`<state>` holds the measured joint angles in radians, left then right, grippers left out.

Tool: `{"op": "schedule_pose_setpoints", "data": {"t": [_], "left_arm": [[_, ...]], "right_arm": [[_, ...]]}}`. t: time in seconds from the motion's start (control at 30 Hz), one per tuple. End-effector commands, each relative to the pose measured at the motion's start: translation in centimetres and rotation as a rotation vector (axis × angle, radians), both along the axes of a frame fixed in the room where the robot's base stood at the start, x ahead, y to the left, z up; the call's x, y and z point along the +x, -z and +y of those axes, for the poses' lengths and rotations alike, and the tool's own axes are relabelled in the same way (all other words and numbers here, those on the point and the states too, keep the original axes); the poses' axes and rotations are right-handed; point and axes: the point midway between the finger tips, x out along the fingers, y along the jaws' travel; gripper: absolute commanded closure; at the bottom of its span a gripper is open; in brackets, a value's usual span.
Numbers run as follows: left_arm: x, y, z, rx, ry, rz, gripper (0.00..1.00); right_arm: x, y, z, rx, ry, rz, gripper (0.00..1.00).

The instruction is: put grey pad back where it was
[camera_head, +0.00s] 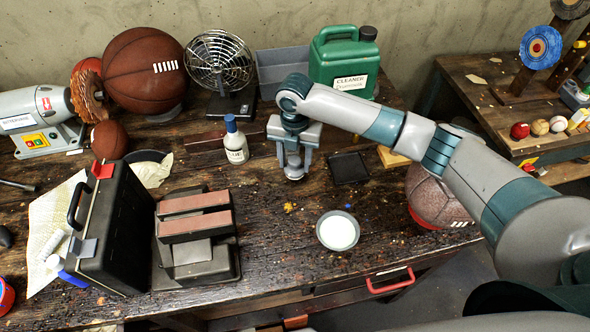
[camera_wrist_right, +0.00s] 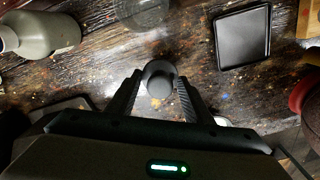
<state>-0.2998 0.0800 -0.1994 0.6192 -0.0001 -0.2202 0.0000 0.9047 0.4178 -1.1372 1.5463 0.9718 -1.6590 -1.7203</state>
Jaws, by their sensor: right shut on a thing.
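My right gripper (camera_head: 294,170) is over the middle of the workbench, pointing down. In the right wrist view its two fingers (camera_wrist_right: 157,88) close on the sides of a small round grey piece, which I take to be the grey pad (camera_wrist_right: 159,84). In the head view only a bit of the pad (camera_head: 295,173) shows between the fingertips. It is close to the bench top; I cannot tell whether it touches. My left gripper is in neither view.
A square black tray (camera_head: 348,168) lies just right of the gripper. A white bottle with a blue cap (camera_head: 235,145) stands to its left. A bowl of white stuff (camera_head: 338,232) sits in front. A green cleaner can (camera_head: 343,62) stands behind. A brown ball (camera_head: 437,195) is under my forearm.

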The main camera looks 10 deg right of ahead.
Motion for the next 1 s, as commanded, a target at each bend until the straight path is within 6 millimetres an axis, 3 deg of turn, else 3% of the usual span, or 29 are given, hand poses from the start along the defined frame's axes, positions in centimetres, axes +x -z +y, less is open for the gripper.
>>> {"op": "schedule_pose_setpoints", "data": {"t": [0.17,0.57,1.0], "left_arm": [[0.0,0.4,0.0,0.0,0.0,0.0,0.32],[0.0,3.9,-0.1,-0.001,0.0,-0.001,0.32],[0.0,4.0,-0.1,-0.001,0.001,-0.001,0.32]], "right_arm": [[0.0,0.4,0.0,0.0,0.0,0.0,0.72],[0.0,3.9,0.0,0.0,-0.001,0.0,0.72],[-0.1,4.1,0.0,0.0,-0.001,0.0,0.72]]}}
